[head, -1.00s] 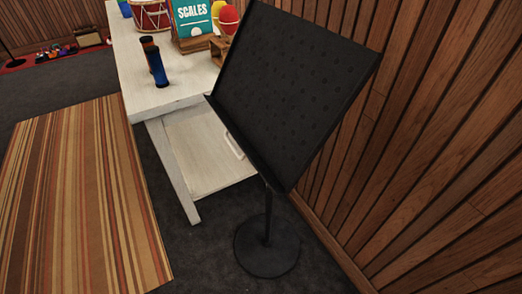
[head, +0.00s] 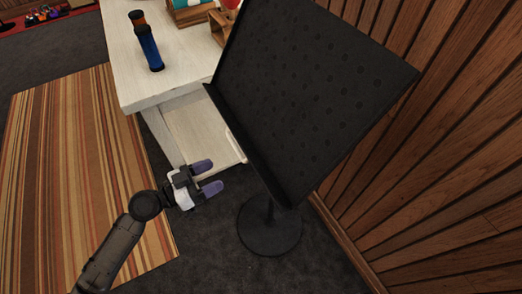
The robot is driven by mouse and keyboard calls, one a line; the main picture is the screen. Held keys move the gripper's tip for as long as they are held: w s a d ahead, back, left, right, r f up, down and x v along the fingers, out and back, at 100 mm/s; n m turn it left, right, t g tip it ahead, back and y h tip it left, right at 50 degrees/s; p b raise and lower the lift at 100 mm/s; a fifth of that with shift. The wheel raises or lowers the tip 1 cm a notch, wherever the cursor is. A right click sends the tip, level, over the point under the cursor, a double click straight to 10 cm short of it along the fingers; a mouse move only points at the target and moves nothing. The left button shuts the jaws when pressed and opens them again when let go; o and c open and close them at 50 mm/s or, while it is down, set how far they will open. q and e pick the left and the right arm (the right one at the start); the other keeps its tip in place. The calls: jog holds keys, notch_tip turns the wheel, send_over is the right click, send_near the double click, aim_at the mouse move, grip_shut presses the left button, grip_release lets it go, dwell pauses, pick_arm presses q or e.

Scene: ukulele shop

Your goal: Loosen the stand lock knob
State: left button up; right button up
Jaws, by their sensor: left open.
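The black music stand (head: 310,90) stands in the middle of the head view, its desk tilted and its round base (head: 270,229) on the dark carpet. The desk hides most of the pole. I cannot make out the lock knob. My left gripper (head: 212,177), with two purple fingertips, is open and empty. In the picture it is left of the stand's pole, with its fingers pointing right towards it, and apart from the stand. My right gripper is not in view.
A white table (head: 185,88) with a lower shelf stands behind the stand, with a blue bottle-like object (head: 151,50) on it. A wood-panelled wall (head: 440,150) is close on the right. A striped rug (head: 50,190) lies at left.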

pick_arm(q)
jog(key=b+x, duration=0.1)
jog(key=x, duration=1.2)
jog(key=shift+d+m, duration=0.4)
jog(key=shift+d, duration=0.05)
jog(key=shift+f, duration=0.1)
jog(key=c, duration=0.9)
